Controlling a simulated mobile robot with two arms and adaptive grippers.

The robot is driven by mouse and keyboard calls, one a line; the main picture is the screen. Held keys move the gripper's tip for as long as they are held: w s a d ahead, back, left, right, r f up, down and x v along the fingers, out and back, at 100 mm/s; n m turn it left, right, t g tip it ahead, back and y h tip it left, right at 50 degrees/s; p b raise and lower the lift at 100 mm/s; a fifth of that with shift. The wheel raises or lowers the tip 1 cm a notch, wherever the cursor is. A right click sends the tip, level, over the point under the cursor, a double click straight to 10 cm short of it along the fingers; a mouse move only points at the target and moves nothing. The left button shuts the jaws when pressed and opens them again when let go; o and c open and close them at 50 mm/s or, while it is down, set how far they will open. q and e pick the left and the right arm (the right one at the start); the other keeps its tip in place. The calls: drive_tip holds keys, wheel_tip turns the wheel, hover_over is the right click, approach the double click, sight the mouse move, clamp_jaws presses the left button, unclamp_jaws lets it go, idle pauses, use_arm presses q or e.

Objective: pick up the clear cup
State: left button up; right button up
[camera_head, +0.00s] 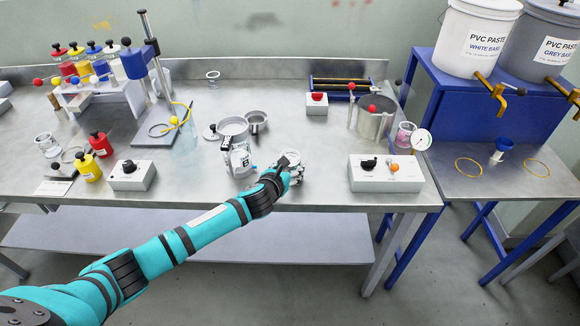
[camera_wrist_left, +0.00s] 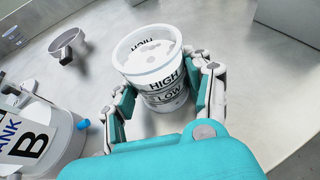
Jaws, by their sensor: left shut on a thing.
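The clear cup (camera_wrist_left: 150,70) stands between the two fingers of my left gripper (camera_wrist_left: 160,105) in the left wrist view. It is see-through, with black HIGH and LOW markings on its side. The fingers are shut on it from both sides. In the head view my left gripper (camera_head: 290,172) is near the front edge of the bench, and the cup's rim (camera_head: 290,157) shows just past it. The cup looks upright; I cannot tell whether its base touches the bench. My right gripper is not in view.
A container marked B (camera_head: 238,160) stands close to the left of my gripper, with a metal cup (camera_head: 256,121) behind. A control box (camera_head: 386,173) stands to the right. A metal pot (camera_head: 374,118) stands at the back right. The bench (camera_head: 325,140) between is bare.

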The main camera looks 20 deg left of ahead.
sight(293, 154)
use_arm(q)
drive_tip(key=shift+r, duration=0.15)
drive_tip(key=shift+r, duration=0.65)
wheel_tip(293, 154, up, 2)
drive_tip(key=shift+s+r, duration=0.1)
drive_tip(key=shift+r, duration=0.05)
drive_tip(key=s+a, duration=0.1)
drive_tip(key=s, duration=0.3)
drive_tip(key=s+a+b, duration=0.1)
drive_tip(key=s+a, duration=0.1)
drive_tip(key=s, duration=0.3)
drive_tip(key=s+a+r+b, duration=0.1)
drive_tip(key=s, duration=0.4)
drive_tip(key=shift+s+a, duration=0.1)
drive_tip(key=shift+a, duration=0.1)
drive_tip(key=shift+s+a+r, duration=0.1)
drive_tip(key=shift+s+a, duration=0.05)
drive_tip(key=shift+s, duration=0.35)
